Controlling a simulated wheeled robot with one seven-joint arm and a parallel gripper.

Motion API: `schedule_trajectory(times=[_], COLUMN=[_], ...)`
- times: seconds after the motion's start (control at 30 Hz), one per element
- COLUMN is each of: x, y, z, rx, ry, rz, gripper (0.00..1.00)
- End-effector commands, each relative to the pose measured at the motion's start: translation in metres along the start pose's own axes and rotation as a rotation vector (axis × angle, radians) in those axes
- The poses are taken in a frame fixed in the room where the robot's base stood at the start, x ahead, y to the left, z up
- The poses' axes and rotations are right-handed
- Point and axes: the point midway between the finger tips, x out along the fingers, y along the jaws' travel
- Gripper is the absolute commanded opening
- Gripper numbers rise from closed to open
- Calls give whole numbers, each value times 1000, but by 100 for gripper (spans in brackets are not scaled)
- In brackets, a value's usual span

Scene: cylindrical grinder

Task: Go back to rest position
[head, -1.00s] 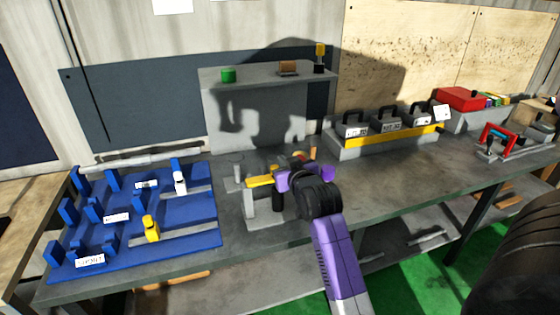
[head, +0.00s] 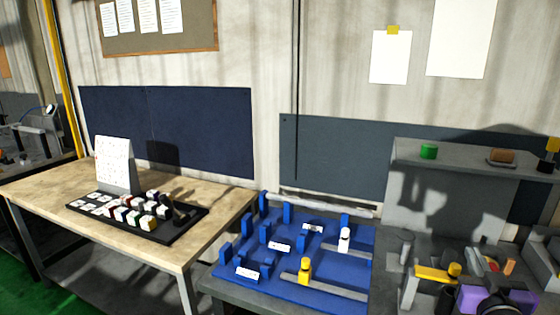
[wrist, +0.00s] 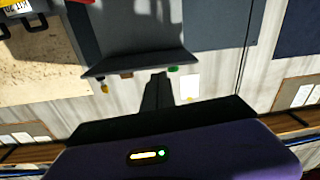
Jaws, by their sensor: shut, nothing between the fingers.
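My gripper (wrist: 160,80) shows in the wrist view as a dark narrow shape with its fingers together and nothing between them. Behind it, the wrist view shows the wall and the grey shelf block (wrist: 140,57) upside down. In the head view only a purple part of my arm shows at the bottom right corner, in front of the grinder with its yellow part (head: 432,273). The fingers cannot be made out there.
A blue fixture board (head: 285,288) with a yellow and a white piece lies on the grey bench. A wooden table (head: 60,195) at left holds a black tray (head: 160,233) of small blocks. A green cylinder (head: 428,151) sits on the shelf. Green floor shows at lower left.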

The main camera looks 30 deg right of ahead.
Motion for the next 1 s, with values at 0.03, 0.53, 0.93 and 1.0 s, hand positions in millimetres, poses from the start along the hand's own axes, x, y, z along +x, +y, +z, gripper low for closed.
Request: schedule_trajectory(times=[0.03, 0.53, 0.93, 1.0], x=[-12, -185, -347, -370], y=[-13, -128, -150, -148], z=[4, 49, 84, 91], rx=[-7, 6, 47, 41], ry=[17, 98, -51, -99], rz=[-29, -400, -687, -727], gripper=[0, 0, 0, 0])
